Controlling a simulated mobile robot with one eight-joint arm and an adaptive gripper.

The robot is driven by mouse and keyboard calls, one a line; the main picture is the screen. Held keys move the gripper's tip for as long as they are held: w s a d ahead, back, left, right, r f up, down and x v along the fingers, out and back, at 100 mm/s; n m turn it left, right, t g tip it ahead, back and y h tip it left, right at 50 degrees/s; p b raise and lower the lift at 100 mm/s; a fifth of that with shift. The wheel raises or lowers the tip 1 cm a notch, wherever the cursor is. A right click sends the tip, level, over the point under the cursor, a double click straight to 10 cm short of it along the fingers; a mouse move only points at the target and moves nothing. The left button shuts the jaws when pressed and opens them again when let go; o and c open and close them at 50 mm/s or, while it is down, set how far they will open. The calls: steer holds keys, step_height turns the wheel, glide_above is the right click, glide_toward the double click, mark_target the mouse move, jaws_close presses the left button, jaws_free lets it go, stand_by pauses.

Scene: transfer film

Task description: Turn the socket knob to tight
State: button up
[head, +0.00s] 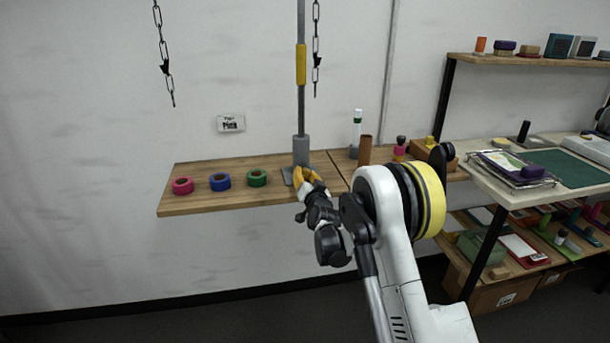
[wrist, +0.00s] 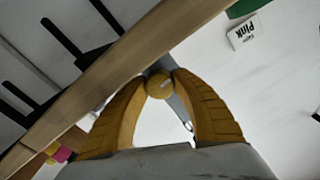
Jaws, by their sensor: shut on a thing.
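The socket knob (wrist: 159,84) is a small round yellow knob with a pale mark on its face. It sits between my fingertips in the wrist view, and both yellow fingers touch it. My gripper (head: 304,175) is shut on the knob at the foot of the grey socket (head: 300,150) in the head view. There my fingers hide the knob. A grey pole (head: 301,100) with a yellow band rises straight up from the socket. I cannot read how far the knob is turned.
Pink (head: 183,186), blue (head: 220,181) and green (head: 257,178) tape rolls lie left of the socket on the wooden shelf (head: 190,206). A brown cylinder (head: 365,150) and a white-topped bottle (head: 357,130) stand to the right. Chains hang above. A laden workbench is at the far right.

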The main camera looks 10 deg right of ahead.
steer(key=o, duration=1.2)
steer(key=s, duration=1.2)
